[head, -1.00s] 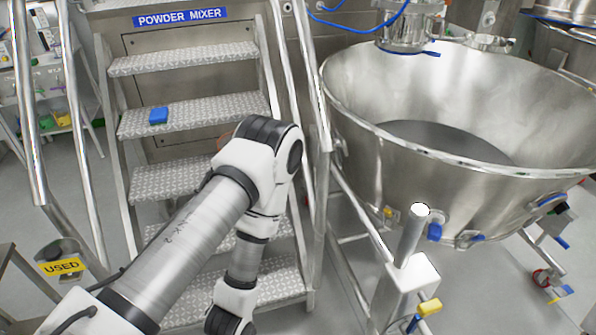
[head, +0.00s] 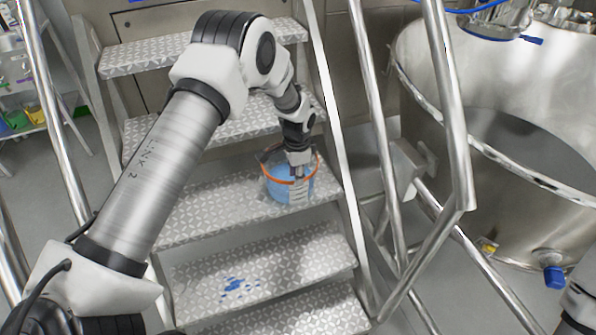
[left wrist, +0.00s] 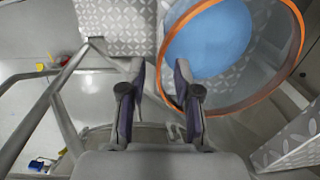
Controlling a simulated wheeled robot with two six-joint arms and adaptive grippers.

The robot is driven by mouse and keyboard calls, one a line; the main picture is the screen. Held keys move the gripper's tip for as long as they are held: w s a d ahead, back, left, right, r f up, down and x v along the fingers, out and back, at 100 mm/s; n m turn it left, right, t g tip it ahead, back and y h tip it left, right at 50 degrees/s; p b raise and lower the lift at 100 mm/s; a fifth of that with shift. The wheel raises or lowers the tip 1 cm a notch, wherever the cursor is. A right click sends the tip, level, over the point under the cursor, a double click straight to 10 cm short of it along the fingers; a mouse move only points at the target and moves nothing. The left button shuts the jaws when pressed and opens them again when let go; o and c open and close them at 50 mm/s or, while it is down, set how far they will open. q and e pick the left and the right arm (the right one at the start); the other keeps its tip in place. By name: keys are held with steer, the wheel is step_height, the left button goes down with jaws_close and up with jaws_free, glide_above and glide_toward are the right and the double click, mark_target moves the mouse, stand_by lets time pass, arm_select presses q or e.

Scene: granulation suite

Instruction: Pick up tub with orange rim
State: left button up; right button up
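The tub with the orange rim (head: 276,188) stands on a stair tread in the head view, and blue material shows in it. In the left wrist view the tub (left wrist: 292,72) fills the upper right, its orange rim passing close to the fingers. My left gripper (head: 299,172) is at the tub's near right side, over the rim, and hides part of it. In the left wrist view its fingers (left wrist: 158,98) are apart, and the rim's left edge appears between them. I cannot tell whether they touch it. My right gripper is not in view.
Metal steps (head: 255,262) carry the tub, with a blue spill (head: 236,287) on a lower tread. Handrails (head: 376,130) stand right of the tub. A large steel bowl (head: 480,190) is beyond them. Part of my right arm shows at the lower right edge.

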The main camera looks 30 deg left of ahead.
mark_target(298, 195)
arm_select(q)
steer(key=f, duration=0.1)
steer(key=w+f, duration=0.1)
steer(key=f, duration=0.2)
steer(key=shift+w+a, duration=0.2)
steer(key=shift+w, duration=0.05)
steer(key=shift+s+f+p, duration=0.25)
steer(key=shift+f+p, duration=0.05)
steer(key=shift+p, duration=0.1)
steer(key=f, duration=0.4)
steer(key=shift+w+d+f, duration=0.1)
steer(key=shift+w+f, duration=0.05)
steer(key=shift+w, duration=0.1)
steer(key=shift+s+r, duration=0.15)
steer(key=shift+r, duration=0.05)
jaws_close()
